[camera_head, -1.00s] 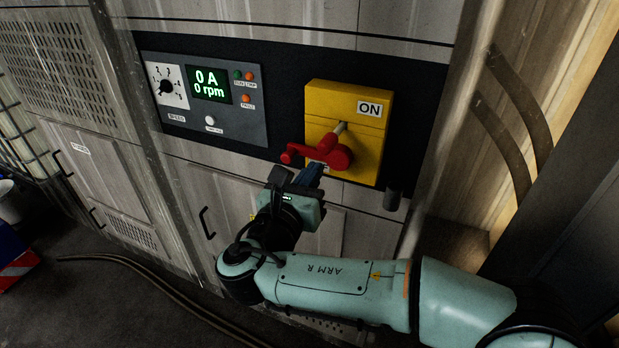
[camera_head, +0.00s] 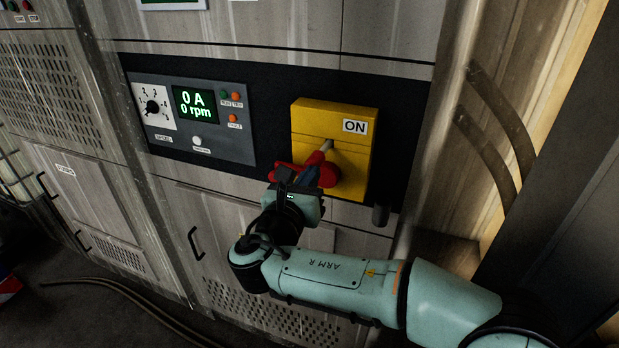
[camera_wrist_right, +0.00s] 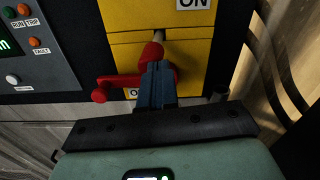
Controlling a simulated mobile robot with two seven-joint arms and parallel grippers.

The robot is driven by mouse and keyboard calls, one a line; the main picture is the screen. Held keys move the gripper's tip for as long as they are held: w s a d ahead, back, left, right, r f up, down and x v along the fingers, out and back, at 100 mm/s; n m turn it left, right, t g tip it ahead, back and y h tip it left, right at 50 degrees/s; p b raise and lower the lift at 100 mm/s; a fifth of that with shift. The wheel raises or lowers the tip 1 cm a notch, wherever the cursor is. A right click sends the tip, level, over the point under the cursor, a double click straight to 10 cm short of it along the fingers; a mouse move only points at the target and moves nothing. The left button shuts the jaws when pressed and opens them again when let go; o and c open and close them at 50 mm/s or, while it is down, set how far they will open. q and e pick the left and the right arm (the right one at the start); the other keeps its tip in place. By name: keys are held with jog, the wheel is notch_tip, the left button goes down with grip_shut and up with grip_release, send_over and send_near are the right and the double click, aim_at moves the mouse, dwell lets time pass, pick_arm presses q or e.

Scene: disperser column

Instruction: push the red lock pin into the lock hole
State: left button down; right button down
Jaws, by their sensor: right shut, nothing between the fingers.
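A yellow switch box (camera_head: 358,163) marked ON carries a red handle (camera_head: 329,178), which also shows in the wrist view (camera_wrist_right: 122,82) with a round red knob at its left end. Above it a grey shaft with a red end, seemingly the red lock pin (camera_head: 316,158), sticks out of the box; it also shows in the wrist view (camera_wrist_right: 152,51). My right gripper (camera_head: 308,172) is shut and empty. Its dark blue fingers (camera_wrist_right: 157,68) overlap the handle and reach the red end from below; I cannot tell if they touch. The lock hole is not discernible. My left gripper is not in view.
A grey panel (camera_head: 225,148) with a speed dial and a green display reading 0 A, 0 rpm is left of the box. A dark stub (camera_head: 380,216) hangs below the box's right corner. Cabinet doors with black handles (camera_head: 195,244) are below.

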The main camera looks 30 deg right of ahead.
jog(key=shift+w+d, duration=0.15)
jog(key=shift+d, duration=0.1)
jog(key=shift+a, duration=0.1)
